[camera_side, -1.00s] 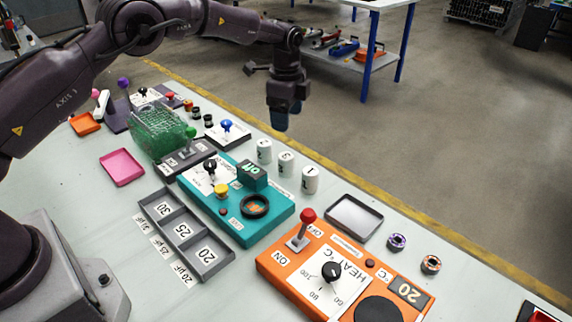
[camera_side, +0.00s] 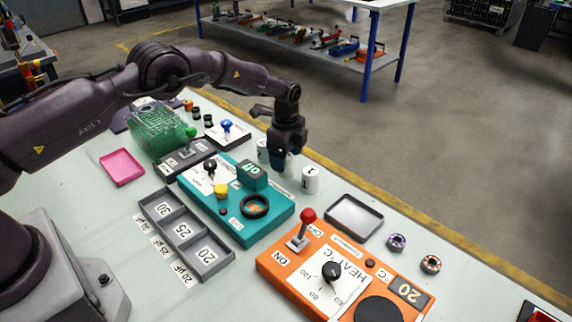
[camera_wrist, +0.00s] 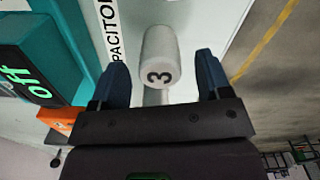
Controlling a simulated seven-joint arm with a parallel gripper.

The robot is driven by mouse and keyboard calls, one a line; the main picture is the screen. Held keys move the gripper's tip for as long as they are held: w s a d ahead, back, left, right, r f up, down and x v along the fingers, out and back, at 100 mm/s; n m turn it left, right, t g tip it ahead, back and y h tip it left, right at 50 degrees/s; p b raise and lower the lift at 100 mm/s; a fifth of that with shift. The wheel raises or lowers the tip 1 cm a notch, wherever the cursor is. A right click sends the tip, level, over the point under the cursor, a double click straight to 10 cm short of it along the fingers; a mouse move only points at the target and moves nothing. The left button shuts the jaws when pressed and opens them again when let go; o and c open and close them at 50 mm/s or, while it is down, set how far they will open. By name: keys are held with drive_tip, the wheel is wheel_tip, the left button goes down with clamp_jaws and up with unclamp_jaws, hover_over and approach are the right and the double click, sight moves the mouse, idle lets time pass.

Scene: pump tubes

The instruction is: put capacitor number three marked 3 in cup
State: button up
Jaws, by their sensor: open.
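The capacitor marked 3 (camera_wrist: 160,62) is a white cylinder in the wrist view, with its numbered end facing the camera. My gripper (camera_wrist: 162,75) is open, with one blue fingertip on each side of it and visible gaps between. In the side view my gripper (camera_side: 286,164) is low over the middle of the capacitor row and mostly hides the middle capacitor. The white capacitor marked 1 (camera_side: 311,180) stands to its right, and another capacitor (camera_side: 263,150) is partly hidden to its left. A round black-rimmed holder (camera_side: 254,206) sits on the teal unit; I cannot tell whether it is the cup.
The teal unit (camera_side: 222,222) lies in front of the capacitors, with a raised display box (camera_side: 252,176). An orange heater unit (camera_side: 290,268) with a red lever and an empty grey tray (camera_side: 354,216) are to the right. A three-part grey bin (camera_side: 185,235) is nearer my base.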

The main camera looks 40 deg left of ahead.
drive_tip(key=shift+f, duration=0.7)
drive_tip(key=c, duration=1)
drive_tip(key=shift+r, duration=0.1)
drive_tip(key=shift+c, duration=0.2)
